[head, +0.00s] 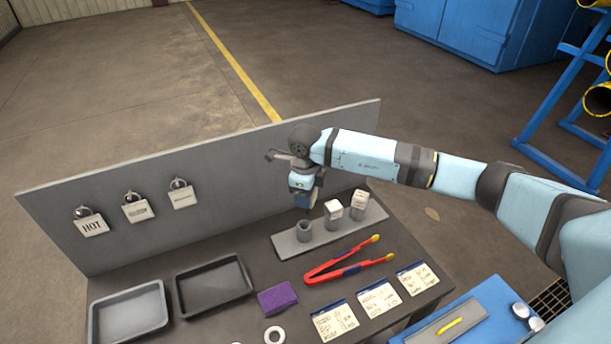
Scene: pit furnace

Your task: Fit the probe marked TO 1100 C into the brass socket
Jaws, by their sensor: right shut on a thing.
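My right gripper (303,200) points down over the left end of a grey rack strip (287,247) on the bench. It is shut on a small dark thing, likely a probe, mostly hidden by the jaws; no mark on it is readable. Just below is a grey open-topped holder (304,231), which looks empty. To its right stand two more holders with white-labelled blocks, a middle one (333,210) and a right one (360,202). Their marks are too small to read. I cannot make out a brass socket. My left gripper is out of view.
Red tongs (343,268), a purple sponge (277,300) and several cards (377,297) lie in front of the rack. A grey tray (128,314) and a black tray (214,287) stand left. An upright panel (240,165) with hanging tags closes the back.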

